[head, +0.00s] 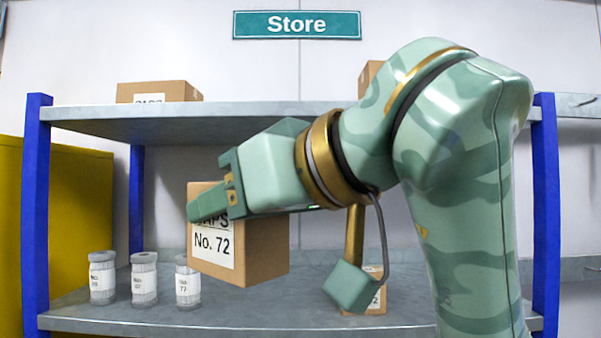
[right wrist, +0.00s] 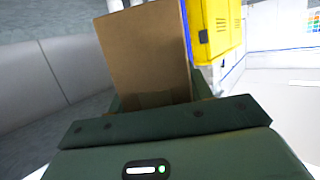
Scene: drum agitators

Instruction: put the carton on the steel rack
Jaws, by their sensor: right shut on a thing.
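The brown carton (head: 258,250) has a white label reading "No. 72". My right gripper (head: 205,206) is shut on it and holds it upright, slightly turned. In the right wrist view the carton (right wrist: 146,52) stands up between the jaws, and one finger is hidden by it. The steel rack (head: 110,318) has blue posts and two grey shelves. In the head view the carton shows between the upper and lower shelf levels. It seems clear of the lower shelf, but I cannot tell how far in it is. My left gripper is not in view.
Three grey jars (head: 144,280) stand at the left of the lower shelf. A small carton (head: 376,297) sits there too, partly behind my arm. Another carton (head: 160,91) is on the upper shelf (head: 230,112). A yellow cabinet (head: 80,210) stands left.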

